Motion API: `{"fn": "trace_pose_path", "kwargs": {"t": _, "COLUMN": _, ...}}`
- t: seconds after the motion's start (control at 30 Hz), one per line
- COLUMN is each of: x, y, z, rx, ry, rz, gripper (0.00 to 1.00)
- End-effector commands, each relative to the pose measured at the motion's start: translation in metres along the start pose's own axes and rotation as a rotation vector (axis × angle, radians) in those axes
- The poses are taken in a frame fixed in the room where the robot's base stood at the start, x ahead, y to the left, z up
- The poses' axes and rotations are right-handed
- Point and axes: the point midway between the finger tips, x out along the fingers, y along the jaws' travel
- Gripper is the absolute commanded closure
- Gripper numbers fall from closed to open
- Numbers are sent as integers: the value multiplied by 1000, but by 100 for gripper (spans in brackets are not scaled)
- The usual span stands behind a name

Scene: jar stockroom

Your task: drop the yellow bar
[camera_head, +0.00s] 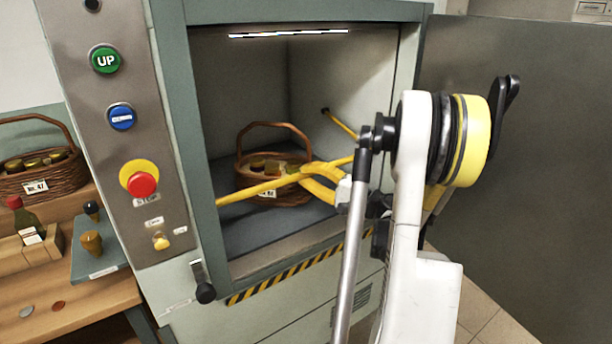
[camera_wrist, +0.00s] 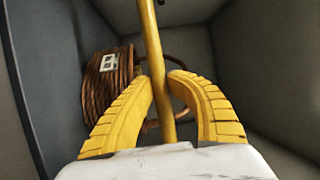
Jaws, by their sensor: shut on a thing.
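The yellow bar (camera_head: 250,192) slants across the opening of the lift cabin, its left end at the left door post. My gripper (camera_head: 304,178) reaches in from the right and its curved yellow fingers are shut on the bar. In the wrist view the bar (camera_wrist: 152,40) runs up between the two fingers of my gripper (camera_wrist: 164,78). A yellow rod (camera_head: 341,125) meets the cabin's right wall at a dark fitting. My arm hides where it leads, so I cannot tell if it belongs to the same bar.
A wicker basket (camera_head: 243,180) with several jars stands on the cabin floor behind the bar; it also shows in the wrist view (camera_wrist: 98,85). The grey door (camera_head: 540,170) stands open at right. A control panel (camera_head: 105,140) is at left, beside a wooden bench (camera_head: 80,310).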

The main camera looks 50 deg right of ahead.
Motion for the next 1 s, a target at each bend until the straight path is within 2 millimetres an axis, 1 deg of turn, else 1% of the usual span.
{"fn": "trace_pose_path", "kwargs": {"t": 0.03, "x": 0, "y": 5, "z": 0, "rx": -4, "ry": -1, "rz": 7, "gripper": 100}}
{"fn": "trace_pose_path", "kwargs": {"t": 0.37, "x": 0, "y": 7, "z": 0, "rx": -6, "ry": -1, "rz": 8, "gripper": 100}}
{"fn": "trace_pose_path", "kwargs": {"t": 0.4, "x": 0, "y": 7, "z": 0, "rx": -6, "ry": -1, "rz": 8, "gripper": 79}}
{"fn": "trace_pose_path", "kwargs": {"t": 0.47, "x": 1, "y": 6, "z": 0, "rx": -5, "ry": -2, "rz": 7, "gripper": 60}}
{"fn": "trace_pose_path", "kwargs": {"t": 0.5, "x": 1, "y": 6, "z": 0, "rx": -5, "ry": -2, "rz": 7, "gripper": 59}}
{"fn": "trace_pose_path", "kwargs": {"t": 0.8, "x": -2, "y": 4, "z": 0, "rx": -4, "ry": 0, "rz": 4, "gripper": 59}}
{"fn": "trace_pose_path", "kwargs": {"t": 0.87, "x": -7, "y": 4, "z": 0, "rx": -5, "ry": 1, "rz": 4, "gripper": 59}}
{"fn": "trace_pose_path", "kwargs": {"t": 0.97, "x": -22, "y": 4, "z": -1, "rx": -5, "ry": 3, "rz": 4, "gripper": 59}}
{"fn": "trace_pose_path", "kwargs": {"t": 1.0, "x": -31, "y": 4, "z": -1, "rx": -5, "ry": 3, "rz": 4, "gripper": 59}}
